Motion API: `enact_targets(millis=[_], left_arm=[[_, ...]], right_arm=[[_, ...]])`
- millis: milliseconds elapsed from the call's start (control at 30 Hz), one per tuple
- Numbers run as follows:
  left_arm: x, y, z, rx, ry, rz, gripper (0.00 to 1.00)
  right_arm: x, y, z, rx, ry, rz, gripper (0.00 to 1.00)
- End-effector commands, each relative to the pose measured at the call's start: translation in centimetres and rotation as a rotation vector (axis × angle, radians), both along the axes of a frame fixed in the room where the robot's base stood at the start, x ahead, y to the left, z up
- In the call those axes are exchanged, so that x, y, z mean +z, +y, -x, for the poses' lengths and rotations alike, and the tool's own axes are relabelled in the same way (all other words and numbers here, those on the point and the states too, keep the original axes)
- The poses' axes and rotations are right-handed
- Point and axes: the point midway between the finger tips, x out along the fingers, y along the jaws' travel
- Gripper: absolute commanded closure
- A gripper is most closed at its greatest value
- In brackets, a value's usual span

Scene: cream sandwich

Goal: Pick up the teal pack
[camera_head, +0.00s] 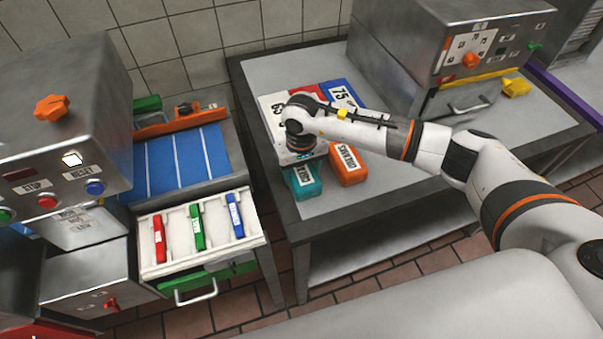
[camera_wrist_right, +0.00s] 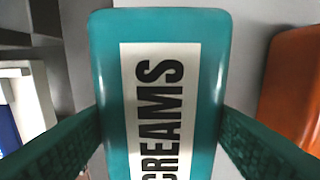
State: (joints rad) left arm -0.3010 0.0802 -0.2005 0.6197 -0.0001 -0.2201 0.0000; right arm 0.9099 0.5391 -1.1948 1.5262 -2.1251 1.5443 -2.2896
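The teal pack (camera_head: 305,185), with a white label, lies near the front left edge of the grey table, beside the orange pack. In the right wrist view the teal pack (camera_wrist_right: 215,60) fills the middle, its label reading "CREAMS". My right gripper (camera_head: 302,155) is right above the pack's rear part, which it hides in the head view. In the right wrist view its dark green fingers (camera_wrist_right: 160,115) are spread wide, one on each side of the pack and very close to its sides. Firm contact is not visible. My left gripper is not in view.
The orange pack (camera_head: 347,164) lies close to the right of the teal pack. White, red and blue numbered packs (camera_head: 344,94) lie behind. A drawer (camera_head: 183,260) with red, green and blue items stands open at left. A steel machine (camera_head: 400,50) is at back right.

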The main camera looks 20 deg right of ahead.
Motion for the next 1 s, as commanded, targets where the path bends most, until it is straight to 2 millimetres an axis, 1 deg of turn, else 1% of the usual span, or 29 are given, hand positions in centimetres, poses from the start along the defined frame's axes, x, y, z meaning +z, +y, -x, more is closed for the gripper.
enact_targets(millis=[33, 67, 267, 367, 467, 700, 800, 900, 1000], left_arm=[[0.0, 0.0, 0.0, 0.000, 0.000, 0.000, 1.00], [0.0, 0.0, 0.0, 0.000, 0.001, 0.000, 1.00], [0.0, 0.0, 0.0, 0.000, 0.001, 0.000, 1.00], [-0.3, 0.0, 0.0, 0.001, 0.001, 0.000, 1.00], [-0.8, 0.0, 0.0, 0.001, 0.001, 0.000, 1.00], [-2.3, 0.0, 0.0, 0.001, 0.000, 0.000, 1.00], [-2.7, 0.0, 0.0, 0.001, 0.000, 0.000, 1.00], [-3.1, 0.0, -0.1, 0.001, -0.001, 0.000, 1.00], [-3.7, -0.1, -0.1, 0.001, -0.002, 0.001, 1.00]], right_arm=[[0.0, 0.0, 0.0, 0.000, 0.000, 0.000, 0.59], [0.0, 0.0, 0.0, 0.000, 0.000, 0.000, 0.62], [0.1, 0.0, 0.0, 0.000, -0.001, 0.000, 0.62], [0.6, 0.0, -0.1, 0.000, -0.003, -0.001, 0.62], [2.0, 0.0, -0.2, 0.002, -0.006, -0.001, 0.62], [6.8, 0.0, -0.1, 0.001, -0.006, -0.001, 0.62], [8.4, 0.0, -0.1, -0.002, -0.005, -0.001, 0.62], [9.4, 0.0, -0.3, -0.034, -0.004, 0.000, 0.62], [9.7, 0.0, -0.9, -0.140, -0.009, 0.000, 0.62]])
